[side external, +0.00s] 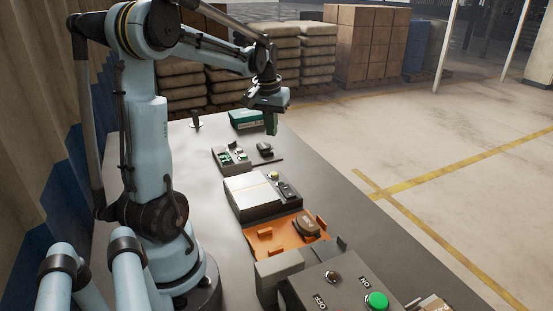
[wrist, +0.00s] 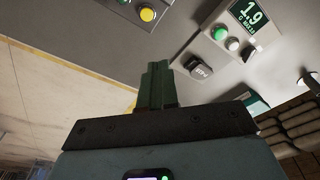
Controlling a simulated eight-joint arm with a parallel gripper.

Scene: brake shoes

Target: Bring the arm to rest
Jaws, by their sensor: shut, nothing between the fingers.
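My gripper (side external: 271,122) hangs from the arm above the far right part of the grey table (side external: 330,190). In the wrist view its green fingers (wrist: 157,85) are together and empty. It is raised clear of the table surface, near a green box (side external: 247,118). No part is held. A brown brake shoe (side external: 307,223) lies at the right side of an orange fixture (side external: 270,238) on the near part of the table.
A device with a green display (wrist: 250,15) stands below the gripper, with a small dark part (wrist: 196,69) beside it. A grey box (side external: 253,197) and a control box with a green button (side external: 376,300) stand nearer. Sacks (side external: 180,85) and cartons (side external: 365,45) are stacked behind.

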